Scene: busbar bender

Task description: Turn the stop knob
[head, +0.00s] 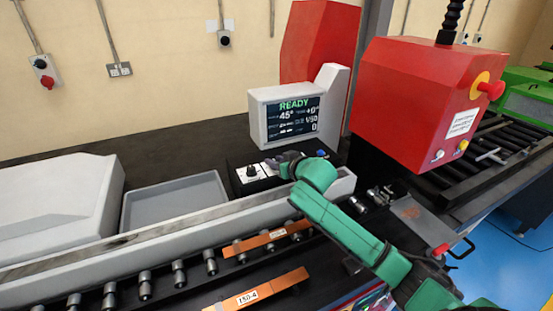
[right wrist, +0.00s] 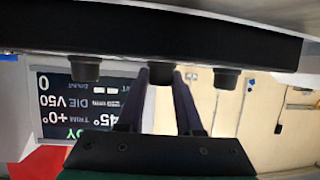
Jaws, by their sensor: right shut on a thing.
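A black control box (head: 238,188) stands below the display, with a row of knobs. The left knob (head: 252,172) has a white plate, and a blue knob (head: 321,153) is at the right end. My right gripper (head: 283,166) is at the middle of the row and hides what it holds in the head view. In the right wrist view its fingers (right wrist: 162,84) are shut on the middle knob (right wrist: 161,70), with one knob apart on each side. I cannot read a label that tells which is the stop knob. My left gripper is not in view.
The display (head: 294,115) reads READY, 45° and +0°. A grey tray (head: 175,202) is left of the box. Copper bars (head: 268,241) lie by rollers in front. A red machine head (head: 420,95) stands at the right, close to my right arm.

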